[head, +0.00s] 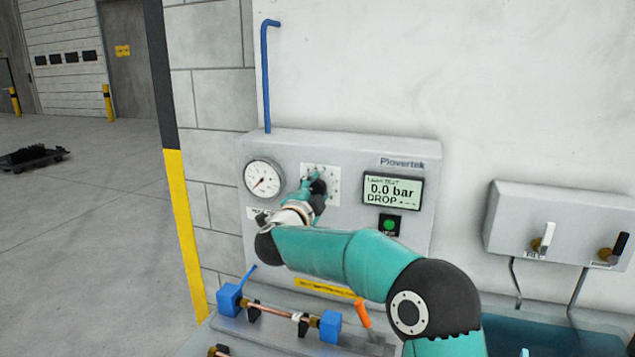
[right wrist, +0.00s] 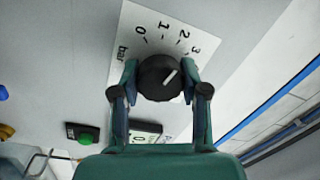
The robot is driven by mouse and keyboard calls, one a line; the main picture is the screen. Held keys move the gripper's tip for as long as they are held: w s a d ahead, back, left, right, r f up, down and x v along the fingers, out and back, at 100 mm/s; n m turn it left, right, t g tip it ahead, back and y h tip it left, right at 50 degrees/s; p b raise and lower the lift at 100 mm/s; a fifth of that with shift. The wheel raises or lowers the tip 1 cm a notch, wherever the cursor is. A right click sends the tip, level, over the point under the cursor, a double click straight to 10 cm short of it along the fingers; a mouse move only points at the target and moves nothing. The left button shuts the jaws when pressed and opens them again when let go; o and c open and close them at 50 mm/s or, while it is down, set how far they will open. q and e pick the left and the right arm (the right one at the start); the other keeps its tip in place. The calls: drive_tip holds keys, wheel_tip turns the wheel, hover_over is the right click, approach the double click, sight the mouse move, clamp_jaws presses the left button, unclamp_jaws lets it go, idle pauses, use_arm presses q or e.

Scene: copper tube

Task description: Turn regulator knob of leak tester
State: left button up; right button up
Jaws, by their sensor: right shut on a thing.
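The leak tester (head: 345,150) is a grey wall box with a round gauge (head: 263,178), a display (head: 391,190) reading 0.0 bar and a green button (head: 389,225). Its regulator knob (right wrist: 160,78) is black with a white mark, on a white scale plate (right wrist: 135,20) marked in bar. In the right wrist view the white mark points toward the 3 side of the scale. My right gripper (right wrist: 160,82) is shut on the knob, one finger on each side. In the head view this gripper (head: 318,186) hides most of the knob. My left gripper is not in view.
Below the tester, a copper tube (head: 270,310) lies between two blue blocks (head: 229,299) on a grey fixture, with an orange handle (head: 362,314) beside it. A grey valve box (head: 520,215) with two levers is on the wall at right. A yellow-black post (head: 180,210) stands left.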

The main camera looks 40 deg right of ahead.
drive_tip(key=n+p, duration=0.1)
drive_tip(key=n, duration=0.1)
drive_tip(key=n+p, duration=0.1)
drive_tip(key=n, duration=0.1)
drive_tip(key=shift+w+a+p, duration=0.15)
drive_tip(key=shift+a+p, duration=0.05)
drive_tip(key=shift+p, duration=0.2)
drive_tip(key=n+p, duration=0.3)
drive_tip(key=shift+f+n+t+y, duration=0.1)
drive_tip(key=shift+n+t+y, duration=0.2)
drive_tip(key=shift+n+y, duration=0.1)
drive_tip(key=n+p, duration=0.2)
drive_tip(key=n, duration=0.1)
drive_tip(key=shift+f, duration=0.15)
drive_tip(key=shift+f+n, duration=0.1)
drive_tip(key=shift+n, duration=0.4)
drive_tip(key=shift+f, duration=0.1)
drive_tip(key=o, duration=1)
drive_tip(key=shift+o, duration=0.7)
drive_tip(key=shift+d+r, duration=0.1)
drive_tip(key=shift+r, duration=0.15)
